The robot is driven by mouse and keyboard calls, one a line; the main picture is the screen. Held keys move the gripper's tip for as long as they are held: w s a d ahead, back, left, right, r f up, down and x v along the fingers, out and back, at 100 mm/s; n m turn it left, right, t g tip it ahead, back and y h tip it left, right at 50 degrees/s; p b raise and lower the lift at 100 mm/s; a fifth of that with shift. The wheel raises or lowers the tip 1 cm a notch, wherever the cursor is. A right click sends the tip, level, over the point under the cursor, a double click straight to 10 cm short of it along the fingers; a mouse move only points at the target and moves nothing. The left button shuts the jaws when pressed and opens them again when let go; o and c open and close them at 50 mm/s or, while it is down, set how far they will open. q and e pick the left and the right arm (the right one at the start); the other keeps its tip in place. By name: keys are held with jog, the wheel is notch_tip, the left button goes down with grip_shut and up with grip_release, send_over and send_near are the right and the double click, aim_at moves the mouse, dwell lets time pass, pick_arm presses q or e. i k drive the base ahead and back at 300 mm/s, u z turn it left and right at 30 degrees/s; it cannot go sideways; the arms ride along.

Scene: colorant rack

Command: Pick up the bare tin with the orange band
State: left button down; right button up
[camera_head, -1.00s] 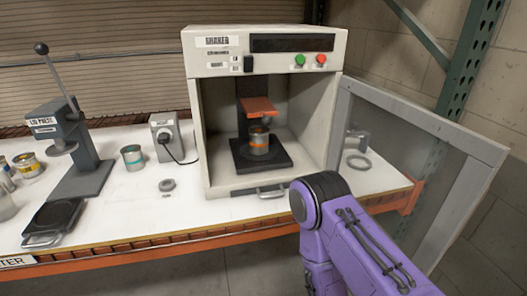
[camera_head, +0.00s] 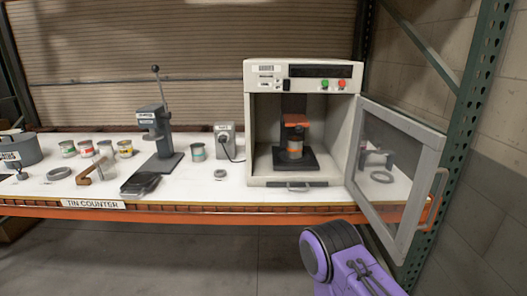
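A metal tin with an orange band (camera_head: 295,150) stands upright on the dark plate inside the shaker (camera_head: 252,120), under an orange clamp plate (camera_head: 295,120). Its top is close below the clamp; I cannot tell whether they touch. The shaker door (camera_head: 420,180) stands wide open to the right. A purple link of my arm shows at the bottom right, below the counter edge and apart from the tin. Neither gripper is in view.
A tin with a teal band (camera_head: 197,152) stands beside a grey outlet box (camera_head: 225,141). The lid press (camera_head: 163,135) and several labelled tins (camera_head: 86,148) are further left. A grey ring (camera_head: 220,174) lies on the white counter (camera_head: 225,190). The floor in front is clear.

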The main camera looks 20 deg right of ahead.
aim_at(294, 150)
jog(key=u, duration=0.4)
jog(key=i, duration=0.8)
jog(key=z, duration=1.2)
